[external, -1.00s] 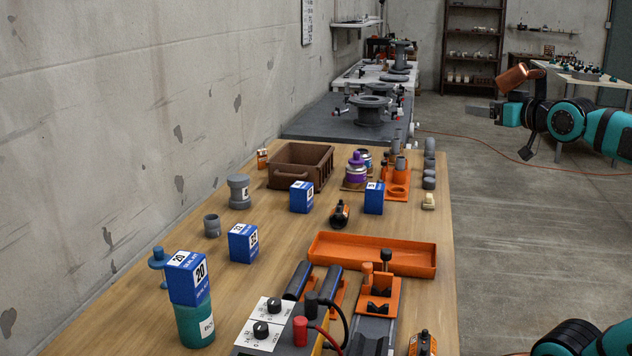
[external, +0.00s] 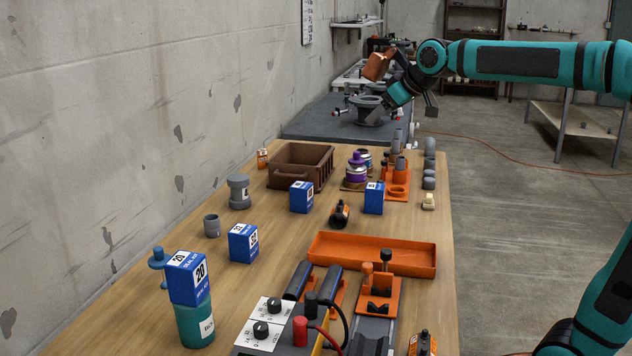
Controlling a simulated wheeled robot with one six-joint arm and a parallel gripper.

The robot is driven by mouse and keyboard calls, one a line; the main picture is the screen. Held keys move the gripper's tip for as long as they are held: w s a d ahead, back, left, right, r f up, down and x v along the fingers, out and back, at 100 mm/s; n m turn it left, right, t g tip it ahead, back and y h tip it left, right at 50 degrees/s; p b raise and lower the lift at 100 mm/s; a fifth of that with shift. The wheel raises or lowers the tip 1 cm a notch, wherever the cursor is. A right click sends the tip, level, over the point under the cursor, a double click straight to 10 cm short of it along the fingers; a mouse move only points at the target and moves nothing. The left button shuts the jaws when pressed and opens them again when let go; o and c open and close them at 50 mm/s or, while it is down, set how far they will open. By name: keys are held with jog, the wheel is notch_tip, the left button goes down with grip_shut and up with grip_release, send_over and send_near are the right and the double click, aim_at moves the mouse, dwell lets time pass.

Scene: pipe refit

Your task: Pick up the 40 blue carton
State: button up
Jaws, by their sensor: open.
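Several blue cartons with white number labels stand on the wooden bench. The nearest carton (external: 188,279) reads 20 and sits on top of a teal can. Another carton (external: 243,244) stands behind it on the bench. Two more stand further back, one in front of the brown crate (external: 302,197) and one beside the orange holder (external: 374,198). The numbers on these three are too small to read surely, so I cannot tell which is the 40 carton. My gripper (external: 388,104) is open, above the far end of the bench, well apart from every carton.
A brown crate (external: 287,167), an orange tray (external: 372,254) and an orange holder with grey fittings (external: 397,184) stand on the bench. A grey flanged pipe part (external: 368,117) is below my gripper. Clear wood lies around the middle-left carton. The wall borders the left side.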

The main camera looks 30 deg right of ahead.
aim_at(302, 184)
jog(key=w+a+f+n+g, duration=0.3)
jog(key=w+a+f+g, duration=0.2)
jog(key=w+a+f, duration=0.5)
jog(key=x, duration=0.3)
jog(key=a+x, duration=0.1)
jog(key=x, duration=0.3)
jog(key=w+x, duration=0.1)
jog(key=x, duration=0.3)
jog(key=shift+s+a+r, duration=0.1)
jog(key=shift+a+r, duration=0.15)
jog(key=shift+r, duration=0.1)
jog(key=shift+w+a+x, duration=0.1)
jog(key=shift+x, duration=1.3)
jog(key=shift+w+a+x, duration=0.1)
jog(key=shift+x, duration=1.25)
jog(key=shift+r, duration=0.15)
jog(key=c, duration=1.1)
